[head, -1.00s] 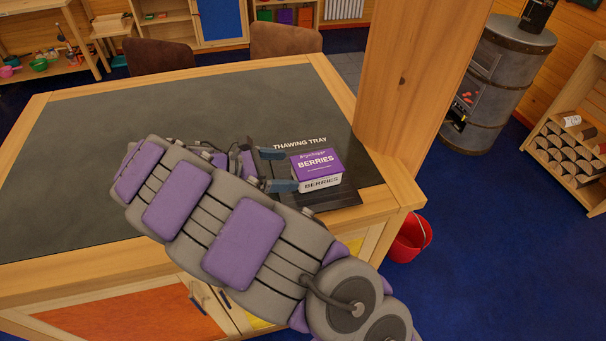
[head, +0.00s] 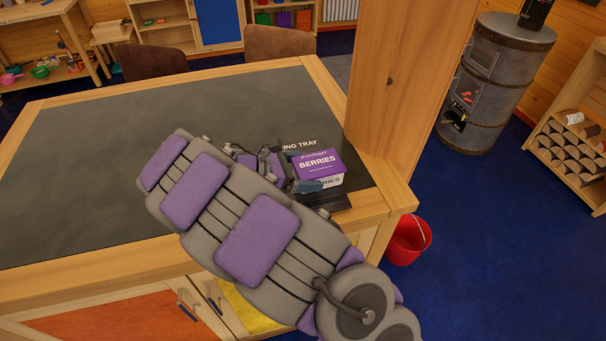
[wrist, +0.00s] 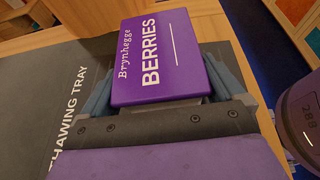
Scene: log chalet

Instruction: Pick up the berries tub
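The berries tub (head: 322,161), a box with a purple lid and a white lower side, stands on the dark thawing tray (head: 343,201) at the table's right corner. Its lid fills the upper middle of the wrist view (wrist: 160,58). My gripper (head: 306,171) is low at the tub, one finger on each side of it. In the wrist view both blue-grey fingers are spread beside the tub, partly under the lid's edges. I see no clear grip, and the finger contact is hidden. The tub sits level on the tray.
A thick wooden post (head: 405,80) rises at the table corner just behind the tub. The dark tabletop (head: 90,150) is clear to the left. A red bucket (head: 408,240) stands on the floor at right. A stove (head: 490,85) and log rack (head: 575,150) are farther back.

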